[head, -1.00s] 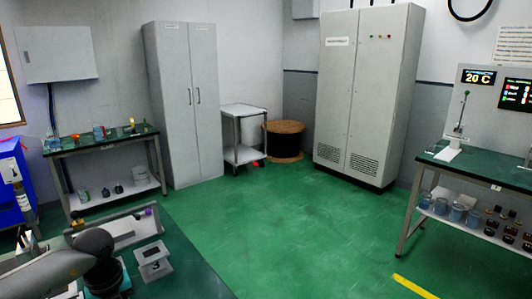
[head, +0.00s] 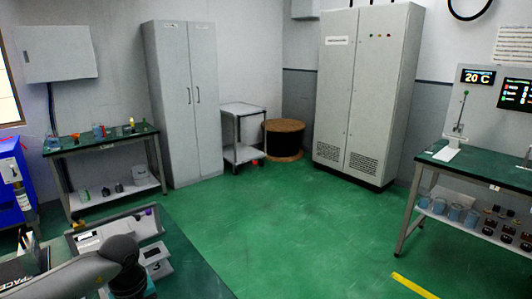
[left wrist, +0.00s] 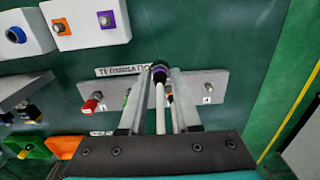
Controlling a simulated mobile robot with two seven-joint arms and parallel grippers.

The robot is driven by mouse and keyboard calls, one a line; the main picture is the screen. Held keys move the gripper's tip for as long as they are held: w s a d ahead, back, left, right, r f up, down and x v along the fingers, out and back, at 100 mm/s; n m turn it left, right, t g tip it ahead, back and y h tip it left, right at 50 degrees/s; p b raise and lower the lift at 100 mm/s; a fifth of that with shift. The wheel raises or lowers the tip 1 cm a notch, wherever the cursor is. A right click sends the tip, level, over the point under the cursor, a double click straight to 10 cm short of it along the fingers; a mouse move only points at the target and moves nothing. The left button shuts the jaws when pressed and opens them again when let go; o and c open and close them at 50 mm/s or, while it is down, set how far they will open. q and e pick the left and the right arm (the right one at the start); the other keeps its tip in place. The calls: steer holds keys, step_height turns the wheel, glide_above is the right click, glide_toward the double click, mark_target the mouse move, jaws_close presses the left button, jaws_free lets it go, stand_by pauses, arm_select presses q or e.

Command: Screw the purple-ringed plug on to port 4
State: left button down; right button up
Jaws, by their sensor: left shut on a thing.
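The purple-ringed plug (left wrist: 159,73) is dark-tipped with a purple band and a pale lead running back between the fingers. My left gripper (left wrist: 161,79) is shut on it. The plug is over the far edge of a grey port strip (left wrist: 219,83) in the left wrist view. Port 4 (left wrist: 207,89), with a numbered tag, is at the strip's right end, to the right of the gripper and apart from the plug. The fingers hide the strip's middle. In the head view my left arm covers part of the bench, and I cannot make out its gripper. My right gripper is not in view.
A red plug (left wrist: 92,104) stands on the strip's left part. Green (left wrist: 28,146) and orange (left wrist: 63,147) bins are at lower left. Bench right of the strip is clear.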

arm_select(q)
steer(key=d, duration=0.4)
steer(key=shift+d+f+p, duration=0.2)
steer(key=shift+d+p, duration=0.1)
steer(key=shift+p, duration=0.05)
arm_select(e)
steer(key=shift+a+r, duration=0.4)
arm_select(q)
steer(key=shift+d+f, duration=0.2)
steer(key=shift+d, duration=2.25)
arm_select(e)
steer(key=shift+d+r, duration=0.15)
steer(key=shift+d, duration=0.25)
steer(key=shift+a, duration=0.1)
